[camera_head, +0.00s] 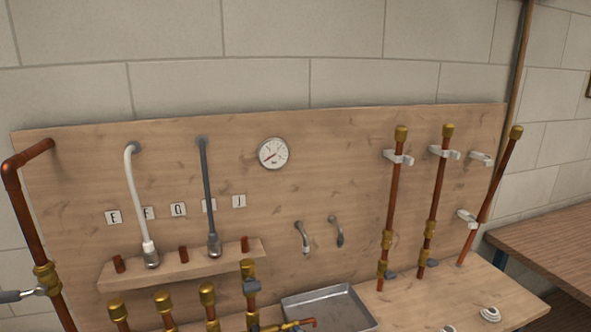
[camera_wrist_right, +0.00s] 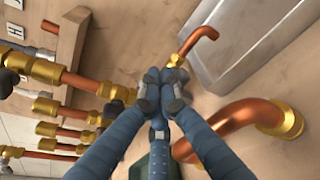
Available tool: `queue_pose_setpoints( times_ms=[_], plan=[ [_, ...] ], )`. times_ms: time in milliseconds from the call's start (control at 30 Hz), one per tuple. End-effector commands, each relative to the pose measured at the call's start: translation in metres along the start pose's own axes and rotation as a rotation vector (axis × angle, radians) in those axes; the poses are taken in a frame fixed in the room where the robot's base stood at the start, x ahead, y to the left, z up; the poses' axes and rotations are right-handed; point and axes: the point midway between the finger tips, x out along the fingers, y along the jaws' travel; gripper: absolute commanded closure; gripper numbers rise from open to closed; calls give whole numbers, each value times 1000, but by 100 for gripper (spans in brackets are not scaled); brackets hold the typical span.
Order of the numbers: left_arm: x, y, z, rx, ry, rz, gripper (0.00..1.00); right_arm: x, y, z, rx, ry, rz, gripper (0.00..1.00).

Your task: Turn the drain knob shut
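The copper drain spout (camera_head: 308,322) with its brass fitting shows at the bottom edge of the head view, in front of the tray. It also shows in the right wrist view (camera_wrist_right: 198,38). I cannot make out the drain knob clearly. My right gripper (camera_wrist_right: 164,82) has blue-grey fingers drawn together, their tips right beside the spout's brass end in that view. The fingertips hide whatever lies between them, so I cannot tell whether they hold the knob. My right gripper is outside the head view. My left gripper is not in view.
A metal tray (camera_head: 330,306) lies behind the spout. Copper pipes with brass fittings (camera_head: 207,294) stand to its left. A bent copper pipe (camera_wrist_right: 235,116) lies close to my right fingers. A pressure gauge (camera_head: 273,153) hangs on the wooden board (camera_head: 330,150).

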Motion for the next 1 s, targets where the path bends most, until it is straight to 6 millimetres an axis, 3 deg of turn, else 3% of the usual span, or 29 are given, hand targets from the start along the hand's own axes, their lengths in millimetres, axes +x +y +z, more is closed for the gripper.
queue_pose_setpoints(
  times_ms=[1000],
  plan=[
    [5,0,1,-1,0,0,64,2,-3,-6,1,0,0,100]
  ],
)
